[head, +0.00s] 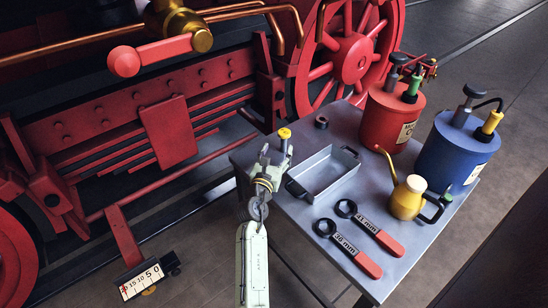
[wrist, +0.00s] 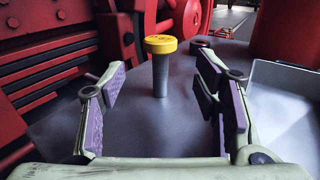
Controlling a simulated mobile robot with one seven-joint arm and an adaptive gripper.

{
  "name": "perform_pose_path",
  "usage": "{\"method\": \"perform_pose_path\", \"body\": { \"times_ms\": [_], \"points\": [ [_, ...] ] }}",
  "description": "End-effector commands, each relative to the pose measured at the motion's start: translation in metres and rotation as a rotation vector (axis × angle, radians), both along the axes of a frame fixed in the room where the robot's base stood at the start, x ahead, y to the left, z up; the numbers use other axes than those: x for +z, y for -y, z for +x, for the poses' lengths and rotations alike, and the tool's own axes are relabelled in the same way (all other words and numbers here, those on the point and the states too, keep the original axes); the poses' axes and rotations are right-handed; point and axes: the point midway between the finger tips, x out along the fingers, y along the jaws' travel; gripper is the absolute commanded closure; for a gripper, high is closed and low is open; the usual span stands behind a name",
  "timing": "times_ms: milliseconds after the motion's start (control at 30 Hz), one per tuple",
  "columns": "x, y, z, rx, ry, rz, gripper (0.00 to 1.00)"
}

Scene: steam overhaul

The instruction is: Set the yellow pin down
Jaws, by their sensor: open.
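The yellow pin (wrist: 160,67) has a flat yellow head and a grey shaft. In the wrist view it stands upright on the grey table (wrist: 70,125), apart from both finger pads. My gripper (wrist: 163,80) is open, with one finger on each side of the pin. In the head view the pin's yellow head (head: 284,133) shows just above my gripper (head: 276,155), at the table's left edge. The lower shaft is hidden there by the fingers.
A grey tray (head: 325,170) is right of my gripper. Two red-handled spanners (head: 345,247), a yellow oil can (head: 407,199), a red can (head: 388,118) and a blue can (head: 455,150) are on the table. Red locomotive parts (head: 165,130) stand to the left.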

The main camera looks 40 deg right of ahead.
Motion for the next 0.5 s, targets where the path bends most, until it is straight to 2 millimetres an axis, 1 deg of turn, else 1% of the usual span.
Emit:
{"method": "perform_pose_path", "body": {
  "times_ms": [33, 200, 300, 500],
  "points": [
    [0.000, -0.008, -0.006, 0.001, -0.001, 0.000, 0.44],
    [0.000, -0.023, -0.018, 0.000, -0.002, -0.001, 0.44],
    [0.000, -0.026, -0.021, 0.000, 0.000, -0.001, 0.44],
    [0.000, -0.027, -0.021, 0.000, 0.000, -0.001, 0.44]
  ]
}}
